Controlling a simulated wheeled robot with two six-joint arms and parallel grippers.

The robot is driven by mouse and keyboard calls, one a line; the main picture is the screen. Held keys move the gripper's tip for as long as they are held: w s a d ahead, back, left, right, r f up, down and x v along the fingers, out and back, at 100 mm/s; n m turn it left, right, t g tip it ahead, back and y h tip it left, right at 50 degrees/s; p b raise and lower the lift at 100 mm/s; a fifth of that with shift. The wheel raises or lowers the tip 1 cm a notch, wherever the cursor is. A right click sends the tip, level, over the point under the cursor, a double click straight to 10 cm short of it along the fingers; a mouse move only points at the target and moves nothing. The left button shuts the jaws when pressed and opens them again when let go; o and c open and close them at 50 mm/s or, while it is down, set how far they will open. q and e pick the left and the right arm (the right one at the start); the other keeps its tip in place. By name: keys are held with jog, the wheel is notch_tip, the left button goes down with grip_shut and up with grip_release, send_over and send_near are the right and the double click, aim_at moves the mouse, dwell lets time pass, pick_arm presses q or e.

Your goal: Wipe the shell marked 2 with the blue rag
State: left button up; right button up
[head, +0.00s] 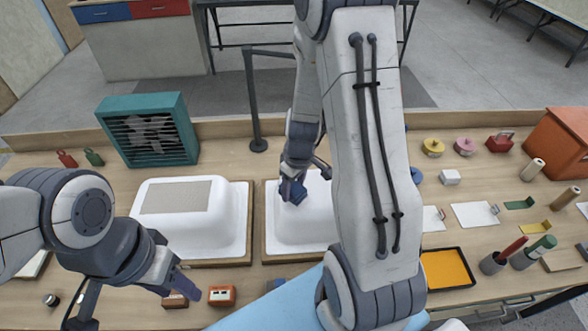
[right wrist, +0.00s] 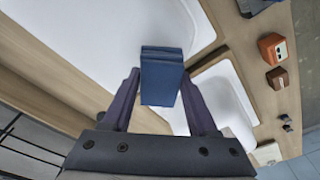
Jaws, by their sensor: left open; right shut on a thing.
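My right gripper (head: 293,184) is shut on the dark blue rag (head: 294,193), a folded block that also shows between the fingers in the right wrist view (right wrist: 162,75). It is at the upper part of the middle white shell (head: 282,230); I cannot tell whether the rag touches it. My right arm covers much of that shell. The left white shell (head: 227,218) lies upside down on a wooden board with a grey-beige patch (head: 176,197) on top. No number is readable on either shell. My left gripper (head: 180,287) is open and empty near the table's front left.
An orange block (head: 222,295) and a brown block (head: 175,300) stand before the left shell. A teal fan box (head: 148,130) and a dark post (head: 257,110) stand behind. A yellow-filled tray (head: 445,268), cups and small tools crowd the right side.

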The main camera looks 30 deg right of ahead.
jog(key=shift+w+a+r+p, duration=0.15)
jog(key=shift+r+p, duration=0.15)
jog(key=shift+r, duration=0.35)
notch_tip(320, 180, up, 4)
jog(key=p, duration=0.3)
jog(key=shift+f, duration=0.15)
jog(key=shift+f, duration=0.1)
